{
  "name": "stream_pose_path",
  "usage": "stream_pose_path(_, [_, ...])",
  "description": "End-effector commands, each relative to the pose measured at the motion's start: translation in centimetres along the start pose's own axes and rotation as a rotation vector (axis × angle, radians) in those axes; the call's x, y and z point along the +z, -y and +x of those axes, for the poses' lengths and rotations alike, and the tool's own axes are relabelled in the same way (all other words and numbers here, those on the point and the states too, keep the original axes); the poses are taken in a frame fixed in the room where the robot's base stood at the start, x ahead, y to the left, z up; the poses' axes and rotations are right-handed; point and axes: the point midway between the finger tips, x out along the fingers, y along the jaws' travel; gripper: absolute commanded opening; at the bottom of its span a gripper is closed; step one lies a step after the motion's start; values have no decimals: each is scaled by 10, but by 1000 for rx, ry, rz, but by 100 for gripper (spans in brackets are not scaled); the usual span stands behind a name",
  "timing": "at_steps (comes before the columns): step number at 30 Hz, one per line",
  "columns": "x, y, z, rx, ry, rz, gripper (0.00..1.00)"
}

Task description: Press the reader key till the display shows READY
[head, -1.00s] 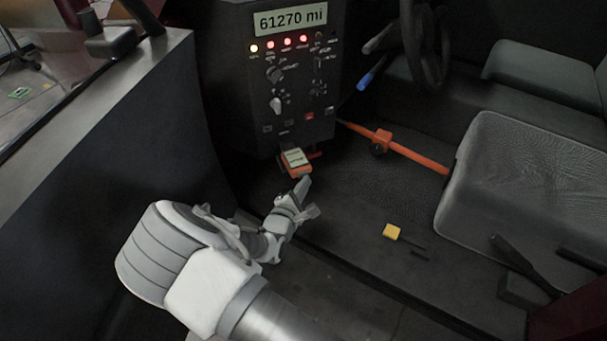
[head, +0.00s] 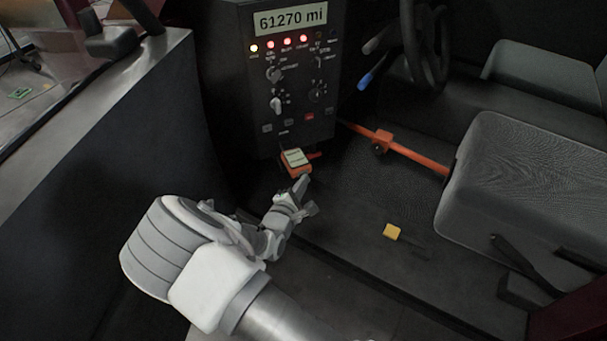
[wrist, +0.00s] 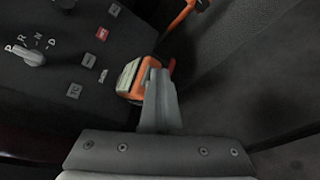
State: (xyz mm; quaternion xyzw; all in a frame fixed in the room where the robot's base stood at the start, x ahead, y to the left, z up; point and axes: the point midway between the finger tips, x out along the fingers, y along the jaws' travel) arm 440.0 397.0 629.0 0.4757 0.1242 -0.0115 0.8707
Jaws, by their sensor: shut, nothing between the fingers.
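The reader (head: 296,161) is a small orange device with a pale screen, below the black dash panel in the head view. It also shows in the wrist view (wrist: 131,76), partly hidden behind my fingers. I cannot read its screen, and I cannot make out its key. My gripper (head: 303,182) is shut and empty, its tip just below and in front of the reader. In the wrist view the closed fingers (wrist: 157,80) overlap the reader's right side. I cannot tell whether they touch it.
The black panel (head: 288,140) shows "61270 mi" on its top display (head: 290,20), with several lit lamps, knobs and buttons. An orange bar (head: 415,158) crosses to the grey seat (head: 520,180).

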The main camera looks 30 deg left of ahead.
Motion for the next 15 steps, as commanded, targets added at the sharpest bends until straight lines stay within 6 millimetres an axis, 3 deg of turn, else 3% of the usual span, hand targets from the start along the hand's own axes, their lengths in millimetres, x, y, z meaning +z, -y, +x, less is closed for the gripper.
stream_pose_path(15, [8,8,-11,0,-1,0,0])
